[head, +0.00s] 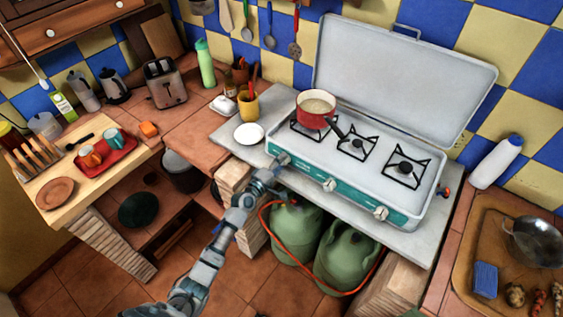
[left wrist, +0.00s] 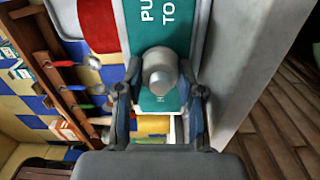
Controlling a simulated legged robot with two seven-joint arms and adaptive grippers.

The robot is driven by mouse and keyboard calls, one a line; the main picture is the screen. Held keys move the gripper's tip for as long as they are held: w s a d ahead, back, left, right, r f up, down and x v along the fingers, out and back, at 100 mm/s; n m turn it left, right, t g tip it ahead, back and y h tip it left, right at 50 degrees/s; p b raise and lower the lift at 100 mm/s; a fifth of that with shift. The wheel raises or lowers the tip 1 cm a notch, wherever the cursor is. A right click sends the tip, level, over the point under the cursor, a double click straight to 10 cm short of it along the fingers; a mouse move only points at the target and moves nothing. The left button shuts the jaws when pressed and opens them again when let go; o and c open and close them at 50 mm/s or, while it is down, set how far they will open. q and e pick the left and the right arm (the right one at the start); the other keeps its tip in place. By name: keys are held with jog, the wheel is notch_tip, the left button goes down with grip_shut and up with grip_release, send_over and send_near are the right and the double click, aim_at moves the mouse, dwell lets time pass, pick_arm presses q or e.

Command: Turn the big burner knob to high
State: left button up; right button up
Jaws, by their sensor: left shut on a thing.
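The camping stove (head: 405,110) stands open on the grey counter, with a teal front panel. Its leftmost knob (head: 284,159) is grey and round; in the left wrist view the knob (left wrist: 160,76) sits on the teal panel between the fingers. My left gripper (head: 274,171) is shut on this knob, one finger on each side. The middle knob (head: 330,184) and right knob (head: 380,212) stand free. A red pot (head: 315,108) sits on the left burner. The knob's pointer mark cannot be made out. My right gripper is not in view.
Green gas bottles (head: 293,232) with an orange hose stand below the counter.

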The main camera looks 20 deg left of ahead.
pick_arm(q)
jog(key=shift+a+n, duration=0.2)
jog(key=shift+n, duration=0.1)
jog(key=o, duration=1.1)
jog(key=shift+w, duration=0.1)
jog(key=shift+o, duration=0.2)
jog(key=shift+f, duration=0.15)
jog(key=v, duration=0.8)
